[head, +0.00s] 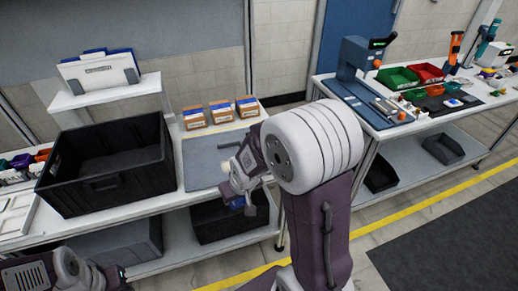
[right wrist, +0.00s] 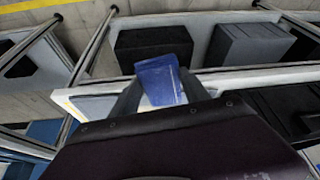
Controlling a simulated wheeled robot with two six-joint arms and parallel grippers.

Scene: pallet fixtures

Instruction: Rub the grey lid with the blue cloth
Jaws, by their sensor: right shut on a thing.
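My right gripper (head: 244,200) is shut on the blue cloth (right wrist: 160,80), which stands up between the two fingers in the right wrist view. In the head view a small bit of the blue cloth (head: 237,202) shows under the gripper, near the front edge of the left table. A flat grey panel (head: 203,160) lies on that table beyond the gripper, partly hidden by my right arm; it looks like the grey lid. The cloth appears apart from it. My left gripper (head: 116,276) is at the bottom left, only partly visible, its fingers unclear.
A large black crate (head: 112,194) stands left of the grey panel. Several small cardboard boxes (head: 221,111) line the back. Dark bins (head: 215,222) sit on the lower shelf. A second table (head: 385,125) with tools stands at the right, across a floor gap.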

